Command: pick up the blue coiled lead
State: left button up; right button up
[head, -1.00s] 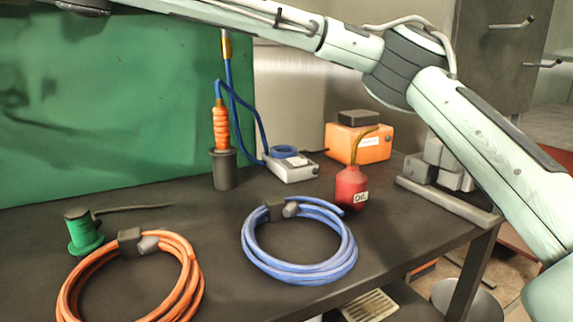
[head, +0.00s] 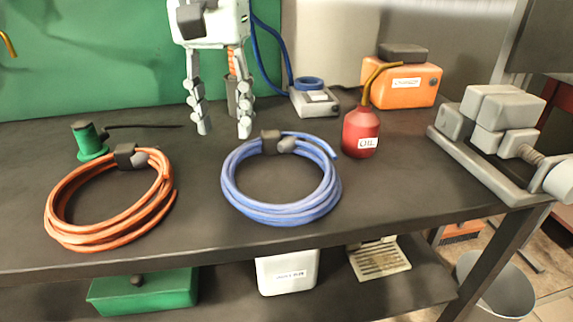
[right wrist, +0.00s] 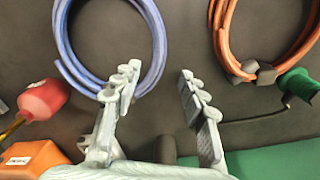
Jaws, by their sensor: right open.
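The blue coiled lead (head: 281,213) lies flat on the dark workbench in the head view, with a dark and grey clip at its back edge. It also shows at the top left of the right wrist view (right wrist: 72,68). My right gripper (head: 222,132) is open and empty, pointing down just behind and left of the lead. In the right wrist view my gripper (right wrist: 158,82) has its left finger overlapping the coil's edge in the picture; whether it touches I cannot tell. Bare bench lies between the fingers. My left gripper is not in view.
An orange coiled lead (head: 112,235) lies left, beside a green spool (head: 89,142). A red oil can (head: 360,133) stands right of the blue lead. A soldering station (head: 314,102), an orange box (head: 402,86) and a grey vise (head: 500,125) stand behind and right. The bench front is clear.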

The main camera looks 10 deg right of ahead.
aim_at(231, 156)
jog(key=f, duration=0.4)
jog(key=shift+s+d+f+p, duration=0.1)
jog(key=shift+d+f+p, duration=0.1)
jog(key=shift+p, duration=0.1)
notch_tip(231, 156, down, 3)
jog(key=shift+r, duration=0.2)
jog(key=shift+c, duration=0.6)
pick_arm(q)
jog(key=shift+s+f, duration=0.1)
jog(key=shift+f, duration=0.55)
pick_arm(e)
grip_shut()
